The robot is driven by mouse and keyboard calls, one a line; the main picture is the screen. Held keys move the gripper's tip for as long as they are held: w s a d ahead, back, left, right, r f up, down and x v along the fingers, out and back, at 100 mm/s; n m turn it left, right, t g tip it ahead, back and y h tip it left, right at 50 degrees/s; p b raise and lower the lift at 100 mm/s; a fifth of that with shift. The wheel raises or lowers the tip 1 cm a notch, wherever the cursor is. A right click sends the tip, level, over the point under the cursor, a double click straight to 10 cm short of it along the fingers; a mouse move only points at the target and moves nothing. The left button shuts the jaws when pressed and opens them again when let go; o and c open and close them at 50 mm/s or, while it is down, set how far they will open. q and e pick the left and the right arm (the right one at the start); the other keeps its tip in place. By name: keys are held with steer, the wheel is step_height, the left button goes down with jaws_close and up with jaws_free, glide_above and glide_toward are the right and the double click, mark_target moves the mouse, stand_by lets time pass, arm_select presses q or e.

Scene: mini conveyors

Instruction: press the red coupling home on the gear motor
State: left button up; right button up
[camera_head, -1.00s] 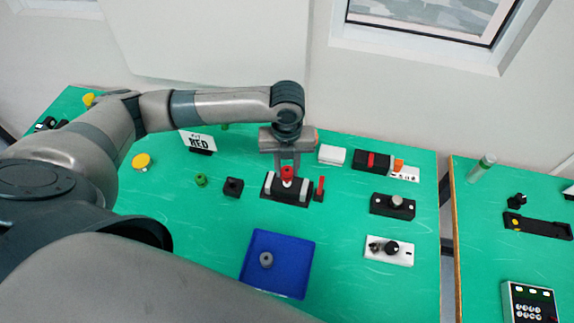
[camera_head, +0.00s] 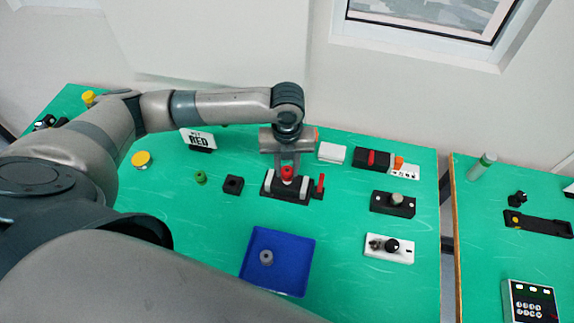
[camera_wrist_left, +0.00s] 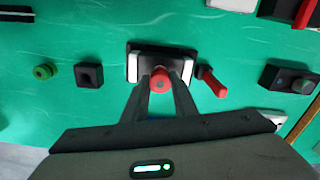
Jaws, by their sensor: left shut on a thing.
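My left gripper (camera_head: 287,170) points down over the dark gear motor unit (camera_head: 277,191) at the middle of the table. It is shut on the small red coupling (camera_head: 287,172), which also shows between the fingertips in the left wrist view (camera_wrist_left: 161,77). The unit has two pale side bars and also shows in the left wrist view (camera_wrist_left: 134,67). The coupling is at the unit's centre, between the bars. The fingers hide the lower part, so I cannot tell how deep it sits. My right gripper is not in view.
A red lever (camera_head: 321,184) stands just right of the unit. A black block (camera_head: 233,185) and green ring (camera_head: 200,177) are to the left. A blue tray (camera_head: 285,272) holding a grey ring is in front.

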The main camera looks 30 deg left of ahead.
mark_target(287, 170)
arm_select(q)
steer(key=shift+f, duration=0.95)
steer(key=o, duration=1.1)
steer(key=shift+r+b, duration=0.55)
steer(key=shift+r, duration=0.2)
steer(key=shift+r+b, duration=1.9)
steer(key=shift+r, duration=6.05)
steer(key=shift+f, duration=0.1)
